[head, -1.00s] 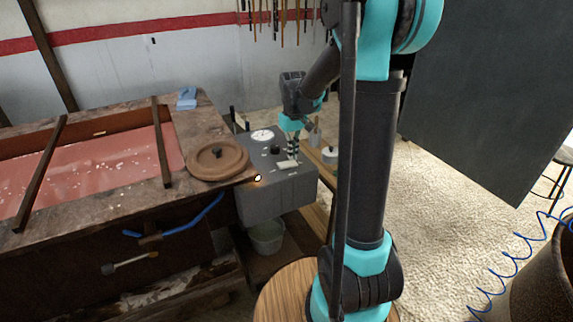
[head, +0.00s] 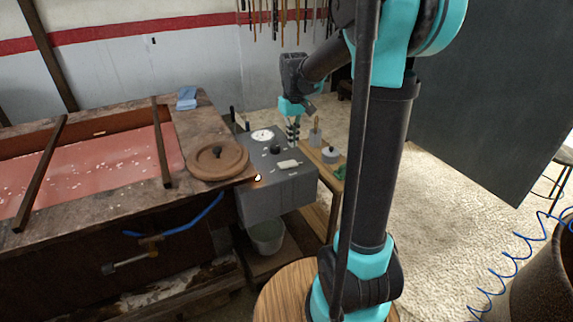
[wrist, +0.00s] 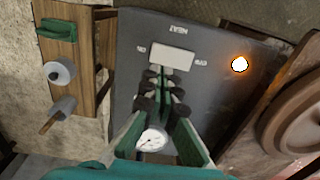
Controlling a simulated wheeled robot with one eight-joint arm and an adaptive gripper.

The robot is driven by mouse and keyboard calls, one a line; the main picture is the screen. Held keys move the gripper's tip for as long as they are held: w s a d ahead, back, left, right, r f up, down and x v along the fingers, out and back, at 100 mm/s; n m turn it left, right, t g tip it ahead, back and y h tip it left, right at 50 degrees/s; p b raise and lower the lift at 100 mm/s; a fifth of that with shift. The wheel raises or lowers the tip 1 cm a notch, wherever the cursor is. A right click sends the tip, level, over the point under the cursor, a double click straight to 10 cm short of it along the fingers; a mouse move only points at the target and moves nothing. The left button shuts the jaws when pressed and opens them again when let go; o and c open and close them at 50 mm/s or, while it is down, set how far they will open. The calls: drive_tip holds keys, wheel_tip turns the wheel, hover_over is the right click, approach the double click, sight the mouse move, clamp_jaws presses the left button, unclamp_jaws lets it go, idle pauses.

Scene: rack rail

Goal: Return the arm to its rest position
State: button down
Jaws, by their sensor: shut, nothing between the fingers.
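My gripper (head: 293,132) is shut and empty at the end of my raised arm. In the head view it points down over the back right part of a grey control box (head: 262,205). In the wrist view the closed fingertips (wrist: 165,78) overlap the box's top face, just below a white rocker switch (wrist: 172,56) in the picture. The switch also shows in the head view (head: 289,164). The fingers appear apart from the box, but the exact gap is hard to tell. The fingers partly cover a round white gauge (wrist: 152,140).
A glowing orange lamp (wrist: 239,65) is on the box's edge. A bench with a red bed (head: 90,165) and a round wooden lid (head: 217,160) stands left. Open floor lies right.

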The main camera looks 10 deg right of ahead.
drive_tip(key=s+d+f+m+t, duration=0.1)
drive_tip(key=s+f, duration=0.4)
drive_tip(key=s, duration=0.6)
drive_tip(key=s+d+f+m+t, duration=0.2)
drive_tip(key=s+f, duration=0.4)
drive_tip(key=s, duration=0.5)
drive_tip(key=shift+d+f+m+t, duration=0.15)
drive_tip(key=shift+d+m+t, duration=0.15)
drive_tip(key=shift+d+t, duration=0.3)
